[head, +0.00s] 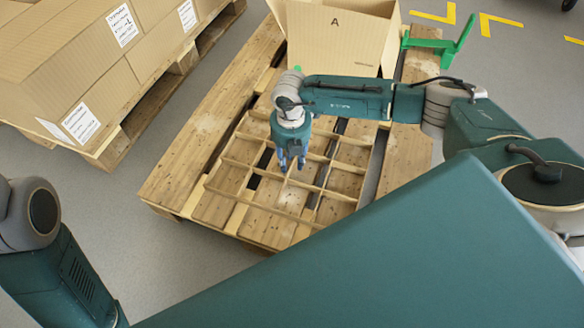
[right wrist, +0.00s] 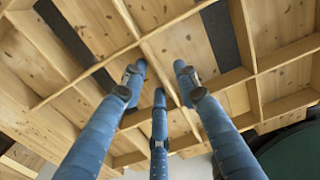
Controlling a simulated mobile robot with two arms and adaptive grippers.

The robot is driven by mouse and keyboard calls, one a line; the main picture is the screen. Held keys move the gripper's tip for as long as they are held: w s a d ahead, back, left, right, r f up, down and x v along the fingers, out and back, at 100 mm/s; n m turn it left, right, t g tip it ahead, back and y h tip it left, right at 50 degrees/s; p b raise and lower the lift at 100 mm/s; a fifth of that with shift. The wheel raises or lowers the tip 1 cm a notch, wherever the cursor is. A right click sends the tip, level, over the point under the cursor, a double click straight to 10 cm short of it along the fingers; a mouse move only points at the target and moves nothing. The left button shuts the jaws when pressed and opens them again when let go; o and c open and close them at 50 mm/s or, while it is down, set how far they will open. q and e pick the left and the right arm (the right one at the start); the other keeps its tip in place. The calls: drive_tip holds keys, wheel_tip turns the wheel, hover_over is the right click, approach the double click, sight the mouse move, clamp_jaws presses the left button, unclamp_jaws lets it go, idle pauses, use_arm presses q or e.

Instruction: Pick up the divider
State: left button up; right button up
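The divider (head: 318,188) is a light wooden-coloured grid of crossed strips lying on a wooden pallet (head: 180,165) in the head view. It fills much of the right wrist view (right wrist: 150,37). My right gripper (head: 289,164) points down over the middle of the divider. In the right wrist view its blue fingers (right wrist: 160,85) are spread apart around a strip crossing, with nothing clearly held between them. I cannot tell how far the fingertips are above the strips. My left gripper is out of view; only part of my left arm shows at the lower left.
An open cardboard box (head: 340,35) marked A stands at the pallet's far end. A green bracket (head: 445,45) is beside it. Closed labelled boxes (head: 85,60) stand on another pallet (head: 150,115) at the upper left. Grey floor lies between the pallets.

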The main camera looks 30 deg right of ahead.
drive_tip(key=shift+r, duration=0.1)
clamp_jaws()
